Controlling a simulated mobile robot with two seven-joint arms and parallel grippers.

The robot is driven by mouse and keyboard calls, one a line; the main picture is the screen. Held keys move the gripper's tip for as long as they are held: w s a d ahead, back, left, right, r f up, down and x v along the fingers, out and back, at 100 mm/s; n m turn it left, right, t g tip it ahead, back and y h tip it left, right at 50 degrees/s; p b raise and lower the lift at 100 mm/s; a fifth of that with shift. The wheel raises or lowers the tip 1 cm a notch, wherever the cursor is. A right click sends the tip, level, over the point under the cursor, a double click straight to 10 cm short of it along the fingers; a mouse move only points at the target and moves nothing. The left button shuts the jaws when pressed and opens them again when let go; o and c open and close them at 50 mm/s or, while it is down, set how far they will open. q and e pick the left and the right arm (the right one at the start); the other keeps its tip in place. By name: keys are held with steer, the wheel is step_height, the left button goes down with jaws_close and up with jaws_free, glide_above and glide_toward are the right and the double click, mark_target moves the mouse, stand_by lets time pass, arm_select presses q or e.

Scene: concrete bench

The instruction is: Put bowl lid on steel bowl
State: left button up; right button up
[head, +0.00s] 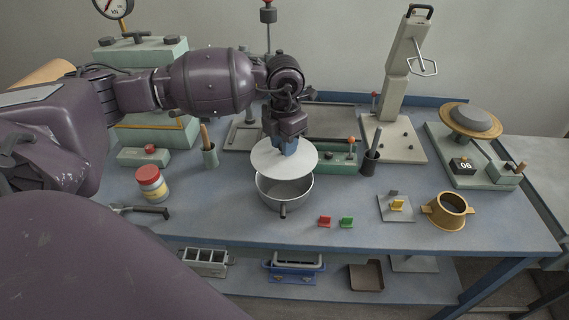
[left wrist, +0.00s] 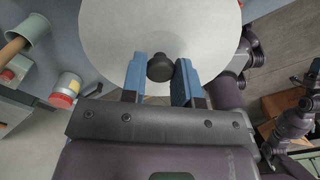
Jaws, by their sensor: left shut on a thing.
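The bowl lid (head: 284,160) is a pale, flat round disc. My left gripper (head: 286,143) is shut on its dark knob (left wrist: 160,68), which shows between the two blue fingers in the left wrist view. The lid hangs roughly level above the steel bowl (head: 284,196), a little toward the back. The bowl stands upright on the bench with a short handle toward the front. Its front inside shows below the lid's edge; the lid hides the back of its rim. The lid also hides the bowl in the left wrist view. My right gripper is not in view.
A red-capped jar (head: 151,184) and a cup with a handle in it (head: 209,153) stand left of the bowl. Red (head: 324,221) and green (head: 347,222) clips lie to the front right. A dark cup (head: 370,163) stands right. The bench left of the clips is clear.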

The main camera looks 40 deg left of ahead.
arm_select(q)
step_height(320, 180, down, 7)
steer(key=shift+f+b, duration=0.15)
steer(key=shift+b, duration=0.2)
stand_by(0.5)
steer(key=shift+f, duration=0.15)
steer(key=o, duration=0.9)
steer(key=shift+o, duration=0.2)
step_height(320, 180, up, 13)
steer(key=shift+p, duration=0.4)
